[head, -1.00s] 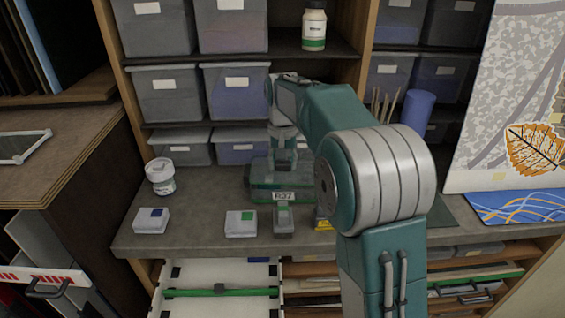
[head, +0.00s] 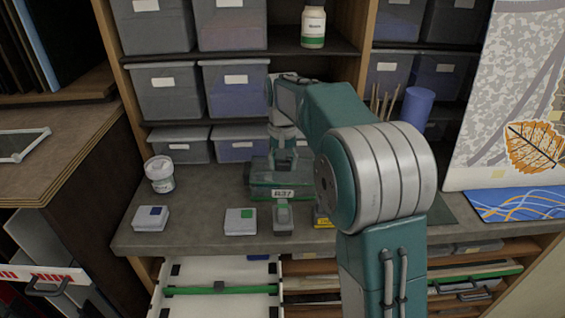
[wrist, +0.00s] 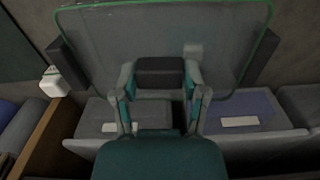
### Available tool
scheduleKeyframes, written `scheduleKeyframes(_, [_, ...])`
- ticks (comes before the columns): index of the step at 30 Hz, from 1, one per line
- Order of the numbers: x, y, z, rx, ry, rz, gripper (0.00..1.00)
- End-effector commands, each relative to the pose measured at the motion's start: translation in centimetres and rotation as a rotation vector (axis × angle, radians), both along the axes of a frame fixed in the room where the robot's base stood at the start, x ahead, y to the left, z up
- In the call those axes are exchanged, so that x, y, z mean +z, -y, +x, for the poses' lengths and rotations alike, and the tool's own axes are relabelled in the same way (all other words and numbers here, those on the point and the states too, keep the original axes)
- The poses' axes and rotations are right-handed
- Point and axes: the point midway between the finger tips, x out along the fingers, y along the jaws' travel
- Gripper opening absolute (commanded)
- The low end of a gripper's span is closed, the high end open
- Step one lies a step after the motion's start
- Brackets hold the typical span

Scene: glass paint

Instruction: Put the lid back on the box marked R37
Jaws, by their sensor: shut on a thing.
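The box marked R37 (head: 266,192) is a dark grey, see-through box with a white label and green edging, on the worktop in the middle of the head view. My gripper (head: 284,155) is above it and reaches down. In the wrist view, my gripper (wrist: 160,88) is shut on the dark raised handle of a grey, see-through lid (wrist: 105,45) with a green rim. Dark pieces show at both sides of the lid. The lid is over the box, but I cannot tell if it is seated. The lid hides the inside of the box.
A grey piece (head: 283,217) and a yellow item (head: 322,217) are in front. Grey bins (head: 240,145) stand close behind.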

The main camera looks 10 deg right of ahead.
Motion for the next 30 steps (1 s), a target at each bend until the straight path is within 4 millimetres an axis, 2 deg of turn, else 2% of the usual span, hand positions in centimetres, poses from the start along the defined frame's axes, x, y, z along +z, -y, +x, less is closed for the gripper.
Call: scheduleKeyframes(30, [-0.71, 0.01, -0.01, 0.000, 0.000, 0.000, 0.09])
